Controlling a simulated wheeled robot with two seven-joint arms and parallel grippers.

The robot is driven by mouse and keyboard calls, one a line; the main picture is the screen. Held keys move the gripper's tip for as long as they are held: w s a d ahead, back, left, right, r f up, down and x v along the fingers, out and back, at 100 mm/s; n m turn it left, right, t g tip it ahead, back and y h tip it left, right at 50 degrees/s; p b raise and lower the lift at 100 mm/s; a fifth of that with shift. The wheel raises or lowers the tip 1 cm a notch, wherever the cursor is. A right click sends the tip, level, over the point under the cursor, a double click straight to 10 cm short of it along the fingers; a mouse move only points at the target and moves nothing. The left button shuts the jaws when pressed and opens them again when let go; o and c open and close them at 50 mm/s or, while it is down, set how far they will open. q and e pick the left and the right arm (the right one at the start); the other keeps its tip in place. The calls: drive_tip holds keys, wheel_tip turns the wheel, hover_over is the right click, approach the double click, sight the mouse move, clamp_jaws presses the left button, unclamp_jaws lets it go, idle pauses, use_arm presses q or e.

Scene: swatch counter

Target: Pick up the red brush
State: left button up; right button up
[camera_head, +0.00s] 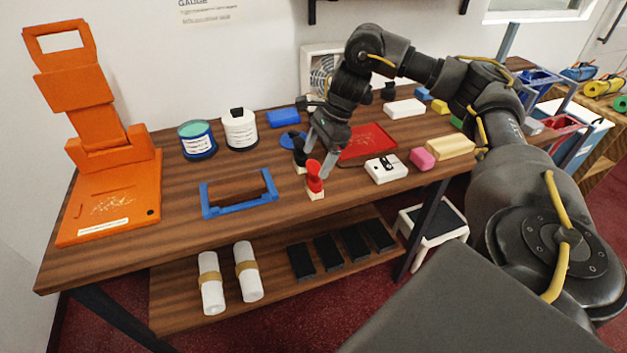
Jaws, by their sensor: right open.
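The red brush (314,179) stands upright near the front edge of the wooden counter, with a red top and a pale block-like lower end. My right gripper (318,162) comes down from above and behind it. Its fingers are apart, one beside the brush's right side and the other near its upper left. I cannot tell whether either finger touches the brush. A black-topped piece (299,155) with a similar pale base stands just behind and left of it, partly hidden by the gripper. My left gripper is out of view.
A blue frame (240,209) lies to the left and a white block (386,168) to the right. A red mat (367,140) lies behind. Two cans (197,141) (240,130) and an orange stand (110,200) occupy the left side. The counter's front edge is close.

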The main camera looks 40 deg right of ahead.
sight(314, 165)
drive_tip(key=shift+f, duration=0.5)
drive_tip(key=shift+s, duration=0.1)
drive_tip(key=shift+a+f, duration=0.15)
drive_tip(key=shift+f, duration=0.1)
drive_tip(key=x, duration=0.3)
drive_tip(key=shift+f, duration=0.25)
drive_tip(key=shift+a+f, duration=0.1)
drive_tip(key=shift+f, duration=0.25)
drive_tip(key=shift+a+f, duration=0.1)
drive_tip(key=c, duration=0.9)
drive_tip(key=shift+c, duration=0.8)
drive_tip(key=shift+r, duration=0.55)
wheel_tip(314, 165, up, 3)
drive_tip(key=shift+s+f, duration=0.1)
use_arm(q)
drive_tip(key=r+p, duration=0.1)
drive_tip(key=p, duration=0.1)
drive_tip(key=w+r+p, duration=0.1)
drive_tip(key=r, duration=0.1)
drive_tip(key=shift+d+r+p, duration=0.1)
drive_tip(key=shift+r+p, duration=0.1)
drive_tip(key=shift+p, duration=0.15)
use_arm(e)
drive_tip(key=s+d+r, duration=0.3)
drive_tip(key=s+r, duration=0.6)
drive_tip(key=s, duration=0.4)
drive_tip(key=shift+d, duration=0.4)
